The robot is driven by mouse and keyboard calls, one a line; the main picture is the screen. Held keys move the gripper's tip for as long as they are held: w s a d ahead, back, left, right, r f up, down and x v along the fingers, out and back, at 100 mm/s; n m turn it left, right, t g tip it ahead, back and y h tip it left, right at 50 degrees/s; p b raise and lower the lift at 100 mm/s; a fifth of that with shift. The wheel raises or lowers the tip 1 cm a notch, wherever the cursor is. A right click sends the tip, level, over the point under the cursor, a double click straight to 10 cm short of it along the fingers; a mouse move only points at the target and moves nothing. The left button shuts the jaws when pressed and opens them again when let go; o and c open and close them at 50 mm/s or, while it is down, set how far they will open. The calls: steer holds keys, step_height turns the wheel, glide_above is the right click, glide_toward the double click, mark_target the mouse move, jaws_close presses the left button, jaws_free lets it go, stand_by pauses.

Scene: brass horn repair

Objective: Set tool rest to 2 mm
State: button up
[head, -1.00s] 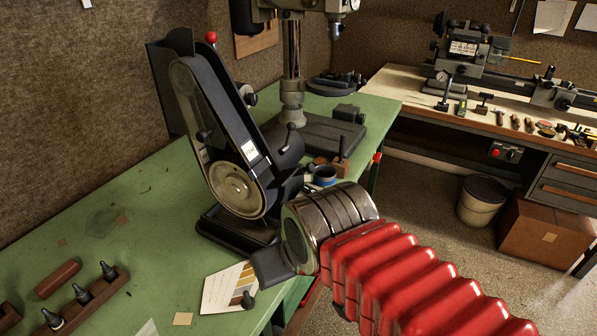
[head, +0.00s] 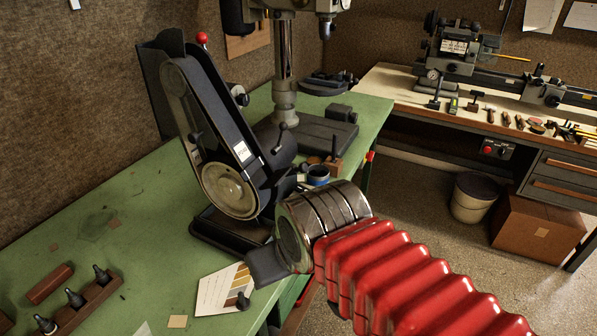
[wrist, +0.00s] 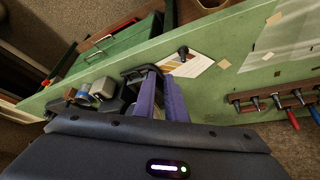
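The black belt grinder (head: 222,140) stands on the green bench, its belt arm tilted and a pale wheel (head: 228,188) low on its side. I cannot clearly make out its tool rest; my arm hides the grinder's lower right side. My gripper (head: 268,266) shows only as a dark block beyond the chrome wrist, low in front of the grinder base. In the wrist view two purple fingers of my gripper (wrist: 162,98) reach toward a black bracket-like part (wrist: 143,71). Their tips are partly covered, so I cannot tell the gap or any contact.
A colour-striped card (head: 216,291) with a black knob (head: 243,301) on it lies at the bench's front edge. A wooden rack (head: 90,300) of dark-handled tools is at lower left. A drill press (head: 283,70) stands behind the grinder. The bench left of the grinder is mostly clear.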

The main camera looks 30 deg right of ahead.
steer(key=shift+o, duration=0.6)
steer(key=shift+d+f, duration=0.1)
steer(key=shift+d, duration=0.35)
steer(key=o, duration=0.5)
steer(key=d+f+m, duration=0.1)
steer(key=d, duration=0.1)
steer(key=d+f+m+g, duration=0.1)
steer(key=d, duration=0.2)
steer(key=d+f+m+g+h, duration=0.1)
steer(key=d+f, duration=0.1)
steer(key=shift+d+m, duration=0.2)
steer(key=shift+m, duration=0.1)
steer(key=shift+c, duration=0.2)
steer(key=s+d+f+m+y, duration=0.1)
steer(key=d+f+m+y, duration=0.55)
steer(key=m, duration=0.65)
steer(key=w+d+r+m+t+y, duration=0.2)
steer(key=w+d+r+m+t, duration=0.1)
steer(key=d+r+m+t, duration=0.2)
steer(key=w+d+r+m+t+y, duration=0.2)
steer(key=w+d+r+m+t, duration=0.2)
steer(key=r, duration=0.5)
steer(key=m+t, duration=0.2)
steer(key=m, duration=0.1)
steer(key=shift+w+d+r, duration=0.15)
steer(key=shift+d+r, duration=0.1)
steer(key=shift+d, duration=0.1)
steer(key=shift+y, duration=0.25)
